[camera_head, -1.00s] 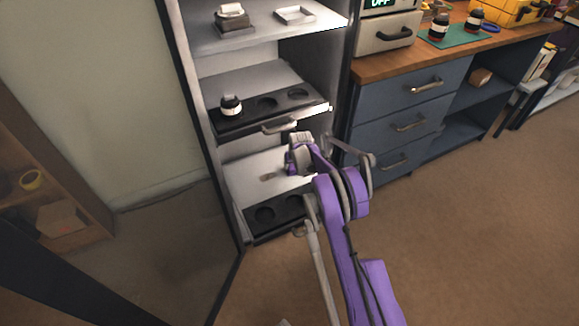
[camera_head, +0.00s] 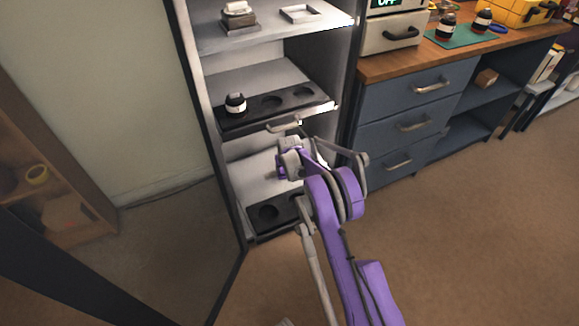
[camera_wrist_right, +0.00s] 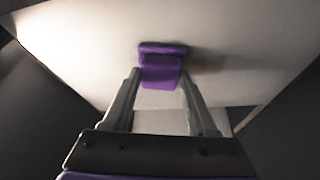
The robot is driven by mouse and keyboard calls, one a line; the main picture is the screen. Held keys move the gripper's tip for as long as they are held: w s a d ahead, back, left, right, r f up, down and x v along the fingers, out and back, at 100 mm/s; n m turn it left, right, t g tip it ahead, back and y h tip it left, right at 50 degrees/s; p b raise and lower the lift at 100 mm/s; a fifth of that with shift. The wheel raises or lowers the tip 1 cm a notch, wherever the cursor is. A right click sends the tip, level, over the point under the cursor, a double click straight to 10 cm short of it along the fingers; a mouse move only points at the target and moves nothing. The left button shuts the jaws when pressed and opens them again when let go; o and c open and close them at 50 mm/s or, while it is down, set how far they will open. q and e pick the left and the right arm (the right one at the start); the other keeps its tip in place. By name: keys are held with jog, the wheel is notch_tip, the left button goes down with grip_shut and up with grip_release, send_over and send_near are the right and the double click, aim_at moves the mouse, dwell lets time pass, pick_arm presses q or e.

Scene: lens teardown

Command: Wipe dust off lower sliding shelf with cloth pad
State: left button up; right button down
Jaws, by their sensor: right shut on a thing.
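The lower sliding shelf (camera_head: 250,181) is a pale panel low in the open cabinet, with a black front strip (camera_head: 265,214) that has round recesses. My right gripper (camera_wrist_right: 160,82) is shut on a purple cloth pad (camera_wrist_right: 162,66), held between its two grey fingers. In the right wrist view the pad is at or very close to the pale surface; I cannot tell if it touches. A faint brownish dust smudge (camera_wrist_right: 208,66) shows just right of the pad. In the head view my right wrist covers part of the shelf. My left gripper is not in view.
The cabinet's side walls bound the space. Blue drawers (camera_head: 405,125) stand to the right, and a dark glossy door panel (camera_head: 165,235) to the left.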

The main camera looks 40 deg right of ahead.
jog(key=shift+w+a, duration=0.35)
jog(key=shift+a, duration=1.15)
jog(key=shift+w+a, duration=0.35)
jog(key=shift+a, duration=1.15)
jog(key=shift+w+a, duration=0.35)
jog(key=shift+a, duration=1.15)
jog(key=shift+r, duration=0.1)
jog(key=shift+d+r+p, duration=0.1)
jog(key=shift+r+p, duration=0.65)
jog(key=shift+r, duration=0.8)
jog(key=shift+r+p, duration=0.65)
jog(key=shift+r, duration=0.7)
jog(key=shift+r, duration=0.1)
notch_tip(320, 180, up, 3)
jog(key=shift+f+p, duration=0.1)
jog(key=shift+p, duration=0.6)
